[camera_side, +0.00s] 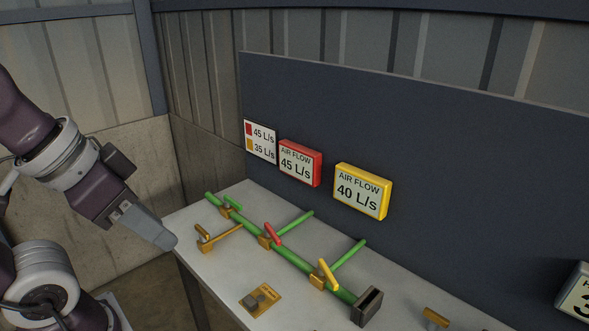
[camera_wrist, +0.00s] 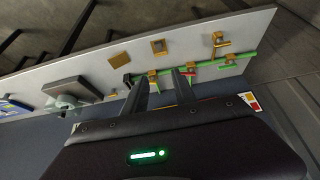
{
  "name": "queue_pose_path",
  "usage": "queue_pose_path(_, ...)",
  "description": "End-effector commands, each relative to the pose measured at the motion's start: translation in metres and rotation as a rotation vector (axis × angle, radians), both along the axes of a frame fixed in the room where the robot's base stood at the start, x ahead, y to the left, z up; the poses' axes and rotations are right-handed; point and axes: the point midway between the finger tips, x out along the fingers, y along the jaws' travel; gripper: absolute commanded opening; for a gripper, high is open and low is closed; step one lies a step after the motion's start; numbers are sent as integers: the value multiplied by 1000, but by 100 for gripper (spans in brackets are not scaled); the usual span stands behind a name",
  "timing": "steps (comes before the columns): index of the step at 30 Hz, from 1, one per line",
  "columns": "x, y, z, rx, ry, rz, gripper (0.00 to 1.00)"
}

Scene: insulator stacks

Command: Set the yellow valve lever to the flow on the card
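The yellow lever (camera_side: 327,273) sits on a brass valve block on the green pipe, tilted across the pipe. In the wrist view its valve (camera_wrist: 153,78) shows between and beyond my fingers, partly hidden. The white card (camera_side: 260,141) reads 45 L/s beside a red square and 35 L/s beside an orange-yellow square; it also shows in the wrist view (camera_wrist: 250,101). The yellow-framed display (camera_side: 361,191) reads AIR FLOW 40 L/s. My gripper (camera_side: 165,241) hangs near the table's left end, away from the levers. In the wrist view its fingers (camera_wrist: 160,82) are apart and empty.
A red lever (camera_side: 273,234) and a green lever (camera_side: 232,201) stand on the same pipe. The red display (camera_side: 300,163) reads 45 L/s. A brass plate (camera_side: 261,297) lies in front; a dark block (camera_side: 367,307) ends the pipe.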

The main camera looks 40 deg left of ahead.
Motion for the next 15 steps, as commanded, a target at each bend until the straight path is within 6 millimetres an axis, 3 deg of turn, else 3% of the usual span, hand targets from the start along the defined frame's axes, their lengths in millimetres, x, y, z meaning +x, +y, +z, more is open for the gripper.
queue_pose_path(5,15,-2,7,-33,29,46,33)
queue_pose_path(8,59,-10,17,-118,110,188,33)
queue_pose_path(11,122,-25,11,-203,212,394,33)
queue_pose_path(15,204,-55,-35,-269,337,695,33)
